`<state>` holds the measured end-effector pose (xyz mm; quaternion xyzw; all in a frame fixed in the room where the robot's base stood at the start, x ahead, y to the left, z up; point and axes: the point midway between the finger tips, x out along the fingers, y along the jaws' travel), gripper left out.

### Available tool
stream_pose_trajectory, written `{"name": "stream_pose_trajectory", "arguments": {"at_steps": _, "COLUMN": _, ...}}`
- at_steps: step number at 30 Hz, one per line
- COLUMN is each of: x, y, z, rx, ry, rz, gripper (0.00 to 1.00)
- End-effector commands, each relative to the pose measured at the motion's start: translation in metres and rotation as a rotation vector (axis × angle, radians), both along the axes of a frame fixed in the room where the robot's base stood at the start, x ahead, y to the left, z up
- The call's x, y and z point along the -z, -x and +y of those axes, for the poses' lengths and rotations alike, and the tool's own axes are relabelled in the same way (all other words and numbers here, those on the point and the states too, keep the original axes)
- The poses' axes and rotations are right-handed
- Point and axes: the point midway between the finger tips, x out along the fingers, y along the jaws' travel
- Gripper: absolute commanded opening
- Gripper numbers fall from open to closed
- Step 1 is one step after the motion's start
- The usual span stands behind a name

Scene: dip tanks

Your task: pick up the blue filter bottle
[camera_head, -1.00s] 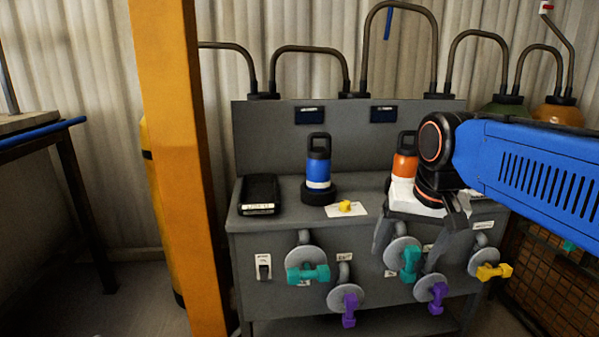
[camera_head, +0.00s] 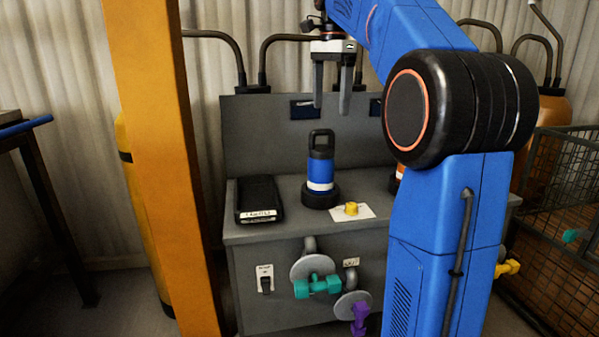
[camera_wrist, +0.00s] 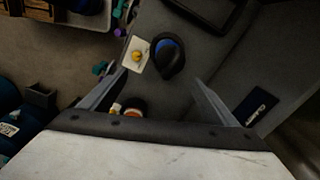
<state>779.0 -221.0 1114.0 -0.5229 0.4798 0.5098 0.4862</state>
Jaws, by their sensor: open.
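The blue filter bottle (camera_head: 320,170) stands upright in a dark round base on the grey bench (camera_head: 262,228). It has a white band and a black cap with a loop handle. In the wrist view the bottle (camera_wrist: 168,55) shows from above, beyond the fingertips and between their lines. My gripper (camera_head: 331,106) is open and empty, fingers pointing down, above the bottle and apart from it. In the wrist view both fingers of my gripper (camera_wrist: 160,78) are spread wide. An orange bottle (camera_head: 399,172) is mostly hidden behind my arm.
A black box with a label (camera_head: 258,199) sits left of the bottle. A white card with a yellow piece (camera_head: 352,210) lies right of its base. Teal (camera_head: 318,286) and purple valve handles stick out in front. A yellow post (camera_head: 165,160) stands at left.

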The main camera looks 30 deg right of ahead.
Motion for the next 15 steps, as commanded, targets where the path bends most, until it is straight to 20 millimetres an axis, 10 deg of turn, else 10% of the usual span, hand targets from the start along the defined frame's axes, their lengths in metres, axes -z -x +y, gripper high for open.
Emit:
{"name": "stream_pose_trajectory", "arguments": {"at_steps": 8, "x": -0.004, "y": -0.012, "z": -0.013, "rx": 0.087, "ry": -0.007, "rz": 0.021, "gripper": 0.82}}
{"name": "stream_pose_trajectory", "arguments": {"at_steps": 15, "x": 0.034, "y": -0.011, "z": -0.012, "rx": 0.086, "ry": -0.008, "rz": 0.023, "gripper": 0.82}}
